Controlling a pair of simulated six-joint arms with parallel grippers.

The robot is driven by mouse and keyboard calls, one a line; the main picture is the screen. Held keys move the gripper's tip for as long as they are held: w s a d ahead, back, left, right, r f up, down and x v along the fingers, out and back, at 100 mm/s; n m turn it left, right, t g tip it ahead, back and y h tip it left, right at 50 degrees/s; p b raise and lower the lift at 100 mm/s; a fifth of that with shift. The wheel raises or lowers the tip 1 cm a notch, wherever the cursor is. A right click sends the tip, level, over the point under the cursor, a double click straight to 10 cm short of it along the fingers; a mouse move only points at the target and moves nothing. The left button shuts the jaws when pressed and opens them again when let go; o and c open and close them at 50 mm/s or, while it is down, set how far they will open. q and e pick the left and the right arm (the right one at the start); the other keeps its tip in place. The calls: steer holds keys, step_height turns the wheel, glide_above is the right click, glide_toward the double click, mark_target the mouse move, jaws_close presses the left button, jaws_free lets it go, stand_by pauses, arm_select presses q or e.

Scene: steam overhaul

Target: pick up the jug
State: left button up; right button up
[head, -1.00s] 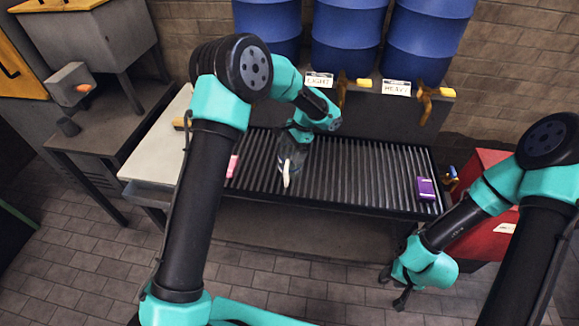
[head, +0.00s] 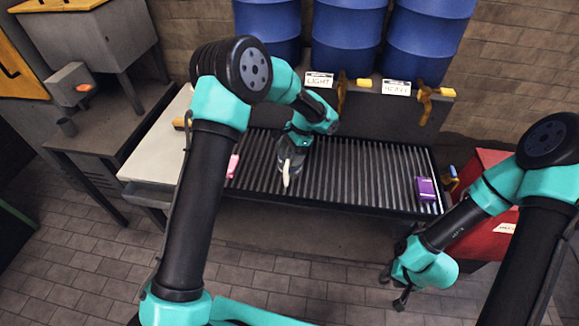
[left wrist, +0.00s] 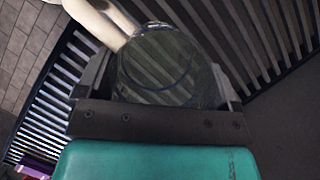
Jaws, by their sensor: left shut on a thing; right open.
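The jug (head: 290,163) is a clear vessel with a pale cream handle, on or just above the slatted grate in the head view. I cannot tell whether its base touches the slats. My left gripper (head: 294,147) is shut on the jug from above, and partly hides it. In the left wrist view the jug's round clear body (left wrist: 165,65) sits between the dark fingers, with the handle at the upper left. My right gripper (head: 394,290) is open and empty, low in front of the grate's right end.
The slatted grate (head: 350,180) holds a pink item (head: 233,166) at left and a purple item (head: 426,189) at right. Blue barrels (head: 346,45) with taps labelled LIGHT and HEAVY stand behind. A red cabinet (head: 483,235) is at right. The grate's middle right is clear.

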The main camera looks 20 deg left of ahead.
arm_select(q)
steer(key=c, duration=0.4)
steer(key=shift+r, duration=0.5)
steer(key=s+d+r, duration=0.2)
steer(key=s, duration=0.5)
steer(key=s+d+r, duration=0.2)
steer(key=s, duration=0.6)
steer(key=shift+s+d, duration=0.15)
steer(key=shift+s, duration=0.1)
steer(key=shift+w, duration=0.1)
